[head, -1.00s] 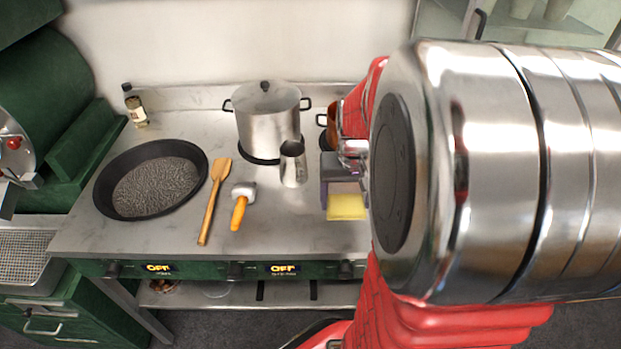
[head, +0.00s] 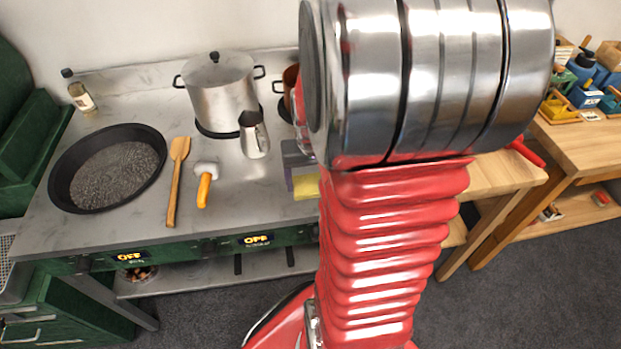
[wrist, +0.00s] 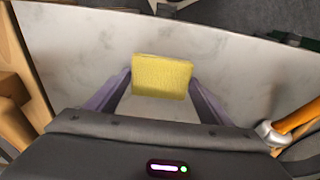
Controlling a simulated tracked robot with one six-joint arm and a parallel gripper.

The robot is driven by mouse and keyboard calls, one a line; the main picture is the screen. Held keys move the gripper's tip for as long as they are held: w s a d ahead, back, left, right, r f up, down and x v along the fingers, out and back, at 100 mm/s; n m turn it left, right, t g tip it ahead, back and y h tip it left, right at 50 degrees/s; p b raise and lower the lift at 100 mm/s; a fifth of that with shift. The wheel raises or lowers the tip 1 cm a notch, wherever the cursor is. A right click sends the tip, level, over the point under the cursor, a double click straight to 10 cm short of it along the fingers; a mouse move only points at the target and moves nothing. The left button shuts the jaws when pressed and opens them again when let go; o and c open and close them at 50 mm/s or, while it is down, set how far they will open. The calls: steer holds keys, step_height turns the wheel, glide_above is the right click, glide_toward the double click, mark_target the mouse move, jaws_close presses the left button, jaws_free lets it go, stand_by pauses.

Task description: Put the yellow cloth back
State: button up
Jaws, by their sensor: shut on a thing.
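The yellow cloth (wrist: 161,77) is a small flat rectangle held between the two fingers of my gripper (wrist: 160,92) in the wrist view. My gripper is shut on it, above the grey steel counter (wrist: 75,45). In the head view the yellow cloth (head: 306,187) shows at the counter's front right, partly hidden by my arm. My gripper (head: 303,172) is partly hidden there too. I cannot tell whether the cloth touches the counter.
Left of my gripper are a steel jug (head: 254,140), an orange-handled tool (head: 204,185), a wooden spatula (head: 176,180), a black pan (head: 66,185) and a lidded pot (head: 220,92). A copper pot (head: 290,90) is partly hidden behind my arm. A wooden bench (head: 570,140) with boxes stands at right.

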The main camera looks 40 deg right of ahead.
steer(key=o, duration=0.9)
steer(key=r, duration=0.8)
steer(key=s+a+r, duration=0.1)
steer(key=r, duration=0.3)
